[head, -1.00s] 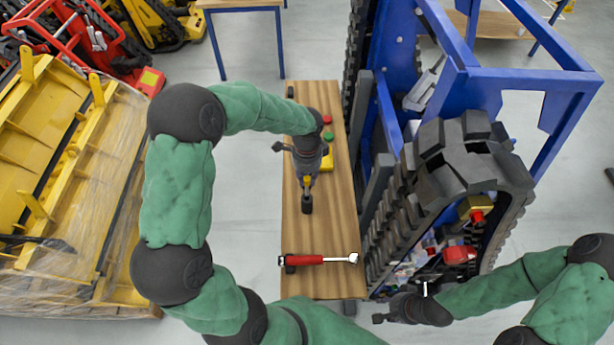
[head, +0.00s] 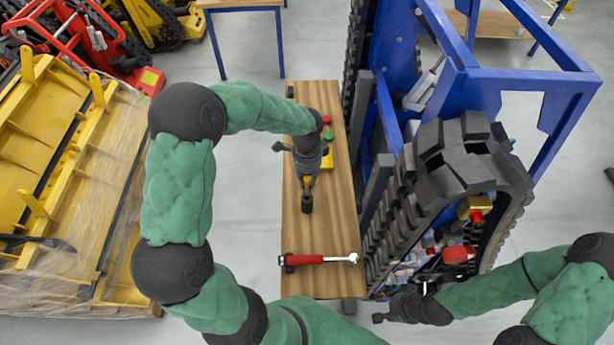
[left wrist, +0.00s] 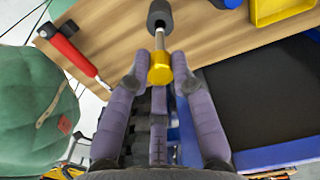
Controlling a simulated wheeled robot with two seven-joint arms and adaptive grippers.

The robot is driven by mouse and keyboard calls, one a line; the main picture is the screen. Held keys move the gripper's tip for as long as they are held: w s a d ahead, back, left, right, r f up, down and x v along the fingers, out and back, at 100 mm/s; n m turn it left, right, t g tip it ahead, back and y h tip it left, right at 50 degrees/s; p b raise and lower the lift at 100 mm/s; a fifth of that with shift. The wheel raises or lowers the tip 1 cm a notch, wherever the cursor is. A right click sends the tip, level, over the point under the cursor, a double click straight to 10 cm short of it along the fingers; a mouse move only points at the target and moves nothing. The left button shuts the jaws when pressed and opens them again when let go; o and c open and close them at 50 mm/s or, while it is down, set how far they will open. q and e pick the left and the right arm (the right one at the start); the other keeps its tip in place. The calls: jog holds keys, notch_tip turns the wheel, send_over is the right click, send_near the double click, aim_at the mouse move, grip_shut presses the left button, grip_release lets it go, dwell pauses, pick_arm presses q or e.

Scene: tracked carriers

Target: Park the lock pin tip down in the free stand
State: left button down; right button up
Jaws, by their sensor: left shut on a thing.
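The lock pin shows in the left wrist view as a yellow head (left wrist: 160,70) with a silver shaft (left wrist: 160,42). My left gripper (left wrist: 160,78) is shut on its yellow head. The shaft points at a dark round stand (left wrist: 157,12), and its tip meets or overlaps the stand's opening. I cannot tell how deep it sits. In the head view my left gripper (head: 308,170) is over the bench, with the yellow head (head: 307,182) just above the dark stand (head: 306,204). My right gripper (head: 378,317) is empty-looking at the bench's lower right; its jaw opening is unclear.
A blue frame with a black track (head: 450,160) borders the bench on the right.

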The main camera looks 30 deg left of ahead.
aim_at(307, 195)
pick_arm(q)
jog(key=shift+f+b, duration=2.95)
jog(key=shift+f, duration=1.6)
dwell(0.4)
jog(key=c, duration=1)
grip_release()
jog(key=shift+r, duration=0.15)
notch_tip(307, 195, up, 12)
jog(key=shift+f, duration=0.1)
